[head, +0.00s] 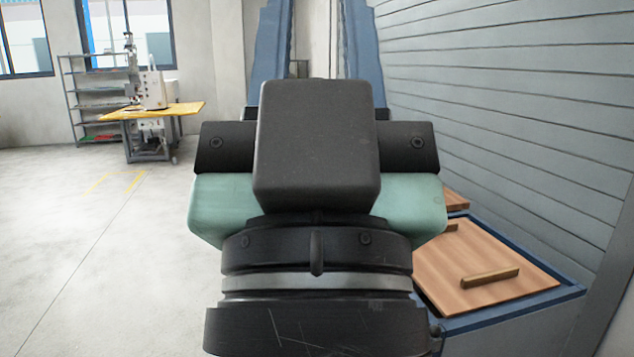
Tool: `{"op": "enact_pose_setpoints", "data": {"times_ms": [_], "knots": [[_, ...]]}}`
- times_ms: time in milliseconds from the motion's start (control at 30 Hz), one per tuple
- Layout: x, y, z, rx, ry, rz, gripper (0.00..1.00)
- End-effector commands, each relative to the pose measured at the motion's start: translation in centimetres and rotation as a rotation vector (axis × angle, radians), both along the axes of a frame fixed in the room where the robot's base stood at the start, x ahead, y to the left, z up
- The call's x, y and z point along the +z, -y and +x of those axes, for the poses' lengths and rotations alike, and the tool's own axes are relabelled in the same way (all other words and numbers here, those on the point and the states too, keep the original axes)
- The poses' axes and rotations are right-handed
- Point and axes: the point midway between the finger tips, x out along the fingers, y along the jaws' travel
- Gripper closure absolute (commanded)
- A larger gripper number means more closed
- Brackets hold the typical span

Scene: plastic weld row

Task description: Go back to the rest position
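My gripper (316,150) fills the middle of the head view, seen from behind. Its black housing and round wrist collar face me, with a wide teal-green block across it. I cannot tell whether that block is part of the gripper or something else. The fingertips are hidden behind the housing, so whether they are open, shut or holding anything does not show.
A blue-framed bench (577,290) with a wooden top and small wooden bars stands close at the right, beside a grey slatted wall (510,90). A machine on a yellow-topped table (185,110) and a metal shelf (75,95) stand far left. The left floor is clear.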

Motion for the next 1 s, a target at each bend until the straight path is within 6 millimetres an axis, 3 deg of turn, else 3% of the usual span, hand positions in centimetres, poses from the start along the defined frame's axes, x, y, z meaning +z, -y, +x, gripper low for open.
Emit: {"op": "enact_pose_setpoints", "data": {"times_ms": [33,500,700,1000], "knots": [[3.3,0.0,0.0,0.000,0.000,0.000,0.68],[16.8,-0.1,0.0,0.001,-0.001,0.000,0.68],[19.3,-0.1,0.0,0.001,-0.001,0.000,0.68],[19.3,-0.1,0.0,0.001,0.000,0.000,0.68]]}}
